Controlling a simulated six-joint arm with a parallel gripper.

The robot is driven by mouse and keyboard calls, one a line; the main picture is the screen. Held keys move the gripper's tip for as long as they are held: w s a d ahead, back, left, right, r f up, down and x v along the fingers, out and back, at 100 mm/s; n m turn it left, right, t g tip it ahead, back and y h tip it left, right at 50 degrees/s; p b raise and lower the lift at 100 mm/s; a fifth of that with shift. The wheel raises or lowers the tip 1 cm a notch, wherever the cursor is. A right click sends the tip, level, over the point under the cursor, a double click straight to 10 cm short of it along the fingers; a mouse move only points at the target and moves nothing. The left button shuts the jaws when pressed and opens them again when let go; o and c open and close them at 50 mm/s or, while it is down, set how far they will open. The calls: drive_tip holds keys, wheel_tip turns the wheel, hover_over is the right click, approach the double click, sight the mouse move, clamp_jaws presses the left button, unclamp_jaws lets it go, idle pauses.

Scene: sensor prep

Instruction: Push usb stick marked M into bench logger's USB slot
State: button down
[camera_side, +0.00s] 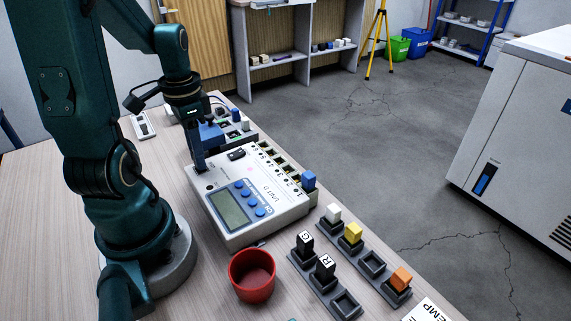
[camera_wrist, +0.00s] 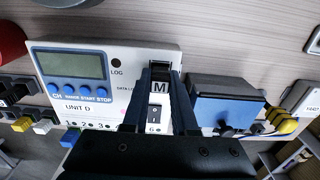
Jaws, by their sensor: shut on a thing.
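The bench logger (camera_side: 275,217) is a white box marked UNIT D with a grey screen and blue buttons; it also shows in the wrist view (camera_wrist: 108,60). My gripper (camera_side: 199,164) is lowered over the logger's far left corner. In the wrist view my gripper (camera_wrist: 162,70) is shut on the usb stick marked M (camera_wrist: 160,88), a dark stick with a white label between the fingers. In the side view the fingers hide the stick. The USB slot is hidden by the fingers and stick, so I cannot tell how deep the stick sits.
A black rocker switch (camera_side: 236,154) is close beside my gripper. A blue-topped box (camera_wrist: 222,108) stands right of the fingers. A blue plug (camera_side: 309,179) sits in a numbered port. Sticks G (camera_side: 304,241) and R (camera_side: 325,266) stand in a rack. A red cup (camera_side: 251,289) is near the front.

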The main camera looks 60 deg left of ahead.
drive_tip(key=shift+f, duration=0.15)
drive_tip(key=c, duration=0.6)
unclamp_jaws()
drive_tip(key=shift+o, duration=0.2)
drive_tip(key=shift+o, duration=0.5)
drive_tip(key=shift+r, duration=3.5)
drive_tip(key=shift+d, duration=0.1)
